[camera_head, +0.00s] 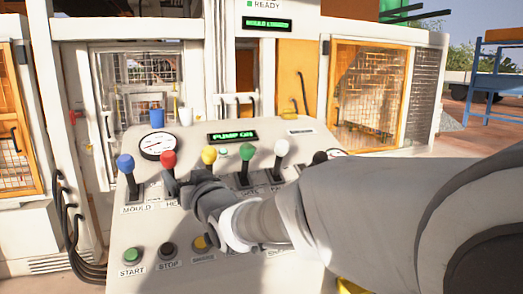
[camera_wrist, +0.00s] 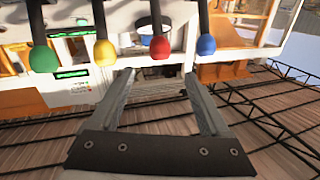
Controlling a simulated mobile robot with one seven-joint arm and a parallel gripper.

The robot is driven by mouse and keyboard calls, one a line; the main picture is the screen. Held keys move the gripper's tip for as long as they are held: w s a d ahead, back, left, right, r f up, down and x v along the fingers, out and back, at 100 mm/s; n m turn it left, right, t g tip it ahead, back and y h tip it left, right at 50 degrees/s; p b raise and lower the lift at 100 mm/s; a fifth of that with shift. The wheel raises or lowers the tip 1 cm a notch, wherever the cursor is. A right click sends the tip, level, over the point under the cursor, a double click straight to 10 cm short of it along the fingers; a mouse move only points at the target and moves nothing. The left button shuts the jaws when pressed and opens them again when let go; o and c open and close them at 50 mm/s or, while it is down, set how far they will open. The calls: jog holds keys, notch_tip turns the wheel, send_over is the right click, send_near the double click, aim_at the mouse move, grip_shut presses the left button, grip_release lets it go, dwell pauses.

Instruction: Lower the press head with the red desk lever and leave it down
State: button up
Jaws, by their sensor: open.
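The desk (camera_head: 115,200) carries a row of levers. The red-knobbed lever (camera_head: 168,159) is second from the left and stands about upright, its label partly hidden by my gripper. My gripper (camera_head: 185,182) is open and empty, close to the red lever on its near right side. In the wrist view the levers appear hanging from the top. There the red knob (camera_wrist: 159,47) lines up with the gap of my gripper (camera_wrist: 160,76), just beyond the fingertips. I cannot tell whether a finger touches the lever. The press head itself is not clearly identifiable.
A blue lever (camera_head: 125,163) stands left of the red one and a yellow lever (camera_head: 208,155) right of it, both near my fingers. Green, white and black levers follow rightward. A gauge (camera_head: 158,146), a green "PUMP ON" display (camera_head: 232,136) and front buttons (camera_head: 132,255) are on the desk.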

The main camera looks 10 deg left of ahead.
aim_at(166, 156)
jog(key=p+x, duration=0.3)
jog(key=x, duration=1.3)
jog(key=shift+w+a+f+p, duration=0.1)
jog(key=shift+w+p, duration=0.1)
jog(key=shift+p, duration=0.2)
jog(key=shift+c, duration=0.2)
grip_shut()
